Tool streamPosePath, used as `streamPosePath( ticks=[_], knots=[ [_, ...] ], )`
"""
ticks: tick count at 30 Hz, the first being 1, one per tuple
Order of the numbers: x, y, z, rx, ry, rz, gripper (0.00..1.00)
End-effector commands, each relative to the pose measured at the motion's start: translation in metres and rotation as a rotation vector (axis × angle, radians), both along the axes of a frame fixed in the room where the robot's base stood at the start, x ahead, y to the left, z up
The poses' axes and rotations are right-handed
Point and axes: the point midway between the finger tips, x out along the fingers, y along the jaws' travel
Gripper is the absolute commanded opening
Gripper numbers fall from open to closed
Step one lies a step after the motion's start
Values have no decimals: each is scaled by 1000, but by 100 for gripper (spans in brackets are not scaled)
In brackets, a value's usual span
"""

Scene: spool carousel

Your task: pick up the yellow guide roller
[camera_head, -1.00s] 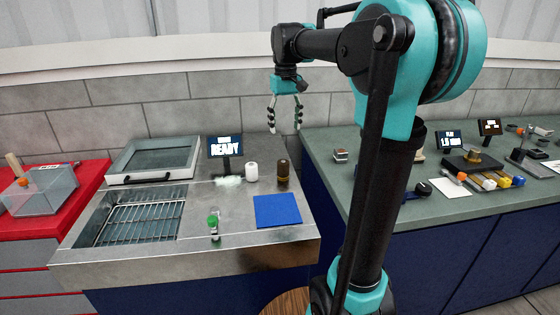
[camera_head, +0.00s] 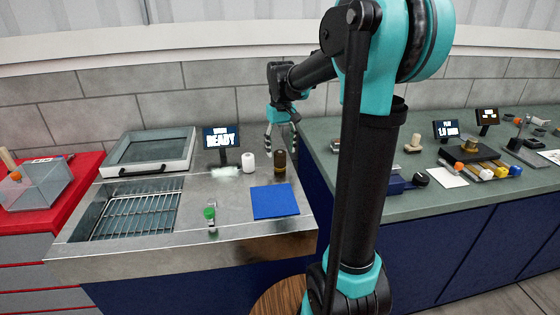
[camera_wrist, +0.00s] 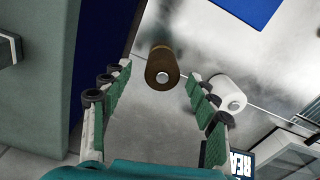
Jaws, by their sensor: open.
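A small yellow piece (camera_head: 515,169) lies in a row of coloured pieces on the right counter. It may be the yellow guide roller, but it is too small to be sure. My gripper (camera_head: 281,150) is open and empty above the left steel bench, far from that piece. It is just above a brown upright roller (camera_head: 280,165). In the wrist view the brown roller (camera_wrist: 162,68) shows between and beyond my open fingertips (camera_wrist: 159,76). A white roller (camera_head: 249,161) stands just left of the brown one; it also shows in the wrist view (camera_wrist: 228,92).
A blue mat (camera_head: 275,202) and a green-capped vial (camera_head: 211,219) are on the steel bench, beside a wire rack (camera_head: 135,215). A READY screen (camera_head: 222,138) stands behind. My arm hides part of the right counter (camera_head: 440,200).

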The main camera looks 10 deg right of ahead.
Motion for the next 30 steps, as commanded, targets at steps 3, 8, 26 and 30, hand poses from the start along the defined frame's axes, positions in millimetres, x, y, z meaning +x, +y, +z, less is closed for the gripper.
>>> streamPosePath(
  ticks=[3,8,26,30],
  knots=[
    [1,2,-16,0,0,1,60],
    [2,3,-38,0,0,0,60],
    [1,3,-47,0,0,0,30],
    [1,3,-47,0,0,0,12]
  ],
)
